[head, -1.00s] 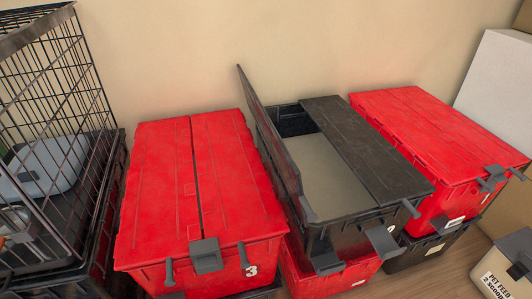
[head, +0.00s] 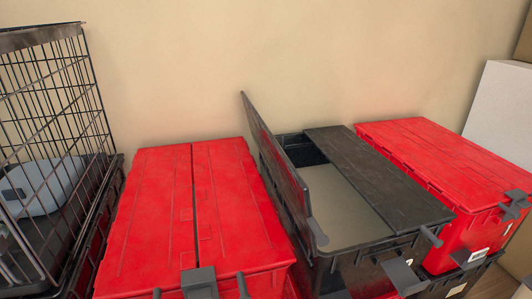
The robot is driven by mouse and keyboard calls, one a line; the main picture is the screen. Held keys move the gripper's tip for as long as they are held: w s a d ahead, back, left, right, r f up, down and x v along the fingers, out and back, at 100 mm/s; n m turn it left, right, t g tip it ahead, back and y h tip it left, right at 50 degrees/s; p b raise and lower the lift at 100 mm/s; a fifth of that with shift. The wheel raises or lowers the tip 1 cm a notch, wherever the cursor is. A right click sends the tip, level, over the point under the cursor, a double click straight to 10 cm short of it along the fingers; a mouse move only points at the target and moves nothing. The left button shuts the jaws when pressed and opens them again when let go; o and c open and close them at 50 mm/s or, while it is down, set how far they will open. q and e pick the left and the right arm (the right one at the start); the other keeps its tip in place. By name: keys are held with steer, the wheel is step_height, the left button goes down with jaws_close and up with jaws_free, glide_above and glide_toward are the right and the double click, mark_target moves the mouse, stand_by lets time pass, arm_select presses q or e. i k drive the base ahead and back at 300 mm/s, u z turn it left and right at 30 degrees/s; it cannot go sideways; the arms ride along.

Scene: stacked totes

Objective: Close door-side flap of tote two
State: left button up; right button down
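A black tote (head: 372,262) stands in the middle, between two red totes. Its left flap (head: 277,163) stands up, open and leaning a little to the left. Its right flap (head: 380,178) lies flat and shut over the right half. Through the open left half a flat grey-beige surface (head: 345,208) shows inside the tote. The number on the tote's front cannot be read clearly. Neither of my grippers shows in the head view.
A red tote (head: 191,220) with both flaps shut stands to the left, close to the raised flap. Another shut red tote (head: 446,165) stands to the right. A wire crate (head: 50,130) is at far left, white box (head: 498,110) at far right. A wall is behind.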

mark_target(295, 192)
steer(key=z, duration=1.65)
steer(key=k, duration=0.85)
steer(key=u, duration=1.5)
